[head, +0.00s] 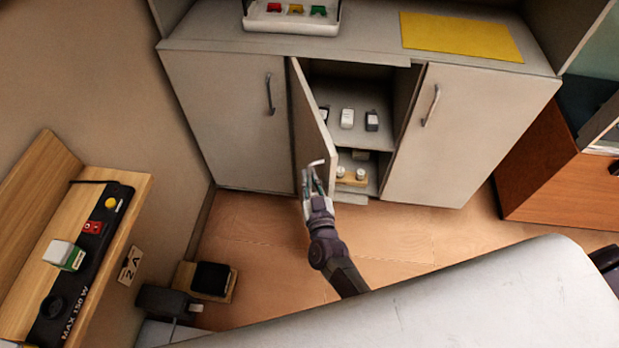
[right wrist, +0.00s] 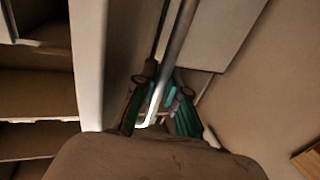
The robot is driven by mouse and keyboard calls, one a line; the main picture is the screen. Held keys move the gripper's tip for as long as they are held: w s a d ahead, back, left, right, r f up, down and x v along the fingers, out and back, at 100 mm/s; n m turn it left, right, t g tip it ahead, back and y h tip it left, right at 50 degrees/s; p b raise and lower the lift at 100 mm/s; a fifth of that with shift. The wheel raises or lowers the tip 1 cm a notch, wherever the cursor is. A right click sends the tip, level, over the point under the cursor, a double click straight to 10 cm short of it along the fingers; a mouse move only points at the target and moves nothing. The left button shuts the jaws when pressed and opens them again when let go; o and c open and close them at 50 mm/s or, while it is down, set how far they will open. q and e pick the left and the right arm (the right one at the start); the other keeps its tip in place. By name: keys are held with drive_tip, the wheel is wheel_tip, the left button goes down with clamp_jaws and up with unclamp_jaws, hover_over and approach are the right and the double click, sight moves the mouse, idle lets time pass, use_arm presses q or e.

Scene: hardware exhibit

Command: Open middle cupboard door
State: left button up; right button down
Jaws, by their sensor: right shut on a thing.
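The middle cupboard door (head: 313,115) stands well open, swung out on its left edge. Shelves show in the opening to its right. My right gripper (head: 313,180) is at the door's free edge, shut on the door's handle (head: 316,163). In the right wrist view, the metal handle bar (right wrist: 177,45) runs down between the teal fingers of the gripper (right wrist: 160,112). The pale door edge (right wrist: 90,60) shows there, with the shelves to its left. My left gripper is in neither view.
Closed doors flank the opening, left (head: 225,120) and right (head: 455,130). Small items stand on the cupboard shelf (head: 358,132). The top holds a white tray (head: 290,22) and a yellow mat (head: 460,36). A wooden desk unit (head: 140,185) is at left. The floor (head: 420,235) before the cupboard is clear.

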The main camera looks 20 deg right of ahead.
drive_tip(key=c, duration=1.5)
unclamp_jaws()
drive_tip(key=shift+w, duration=0.1)
drive_tip(key=s, duration=1.2)
drive_tip(key=shift+a, duration=0.4)
drive_tip(key=shift+c, duration=0.3)
